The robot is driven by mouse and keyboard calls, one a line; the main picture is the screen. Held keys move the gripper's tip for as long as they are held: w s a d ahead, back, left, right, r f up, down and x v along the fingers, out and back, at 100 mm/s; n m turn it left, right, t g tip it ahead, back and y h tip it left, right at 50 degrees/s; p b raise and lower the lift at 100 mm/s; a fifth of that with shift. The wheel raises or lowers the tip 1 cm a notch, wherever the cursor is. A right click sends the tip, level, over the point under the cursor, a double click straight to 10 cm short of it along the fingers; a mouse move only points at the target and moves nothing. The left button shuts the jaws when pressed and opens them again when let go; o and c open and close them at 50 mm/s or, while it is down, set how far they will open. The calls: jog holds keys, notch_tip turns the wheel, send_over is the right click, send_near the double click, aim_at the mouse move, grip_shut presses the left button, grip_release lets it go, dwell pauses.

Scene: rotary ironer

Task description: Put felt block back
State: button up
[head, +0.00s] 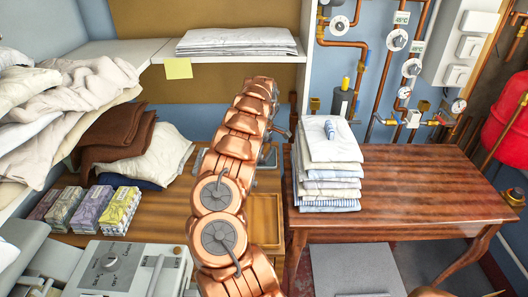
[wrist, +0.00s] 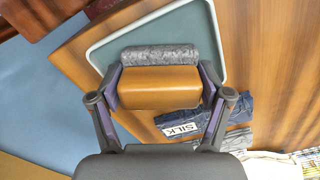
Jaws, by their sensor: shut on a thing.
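The felt block (wrist: 160,92) shows in the wrist view as a tan block with a speckled grey felt strip along its far side. My gripper (wrist: 160,86) is shut on the tan part, one finger at each end. Behind the block is a teal tray (wrist: 207,25) with a pale rim; I cannot tell whether the block touches it. In the head view, my copper-coloured arm reaches over the wooden counter and hides the gripper and block. Part of the tray (head: 268,156) shows to the right of the arm.
A dark cloth labelled SILK (wrist: 205,122) lies beside the tray. Several small patterned boxes (head: 82,208) stand on the counter's left, near piled linen (head: 75,95). A folded stack (head: 328,170) sits on the right table (head: 430,180). A shallow wooden tray (head: 267,220) is right of my arm.

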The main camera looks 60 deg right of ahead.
jog(key=shift+f, duration=0.2)
jog(key=o, duration=1)
jog(key=shift+c, duration=0.2)
jog(key=shift+r, duration=0.15)
notch_tip(320, 180, up, 11)
jog(key=shift+b, duration=1.25)
jog(key=shift+r, duration=0.55)
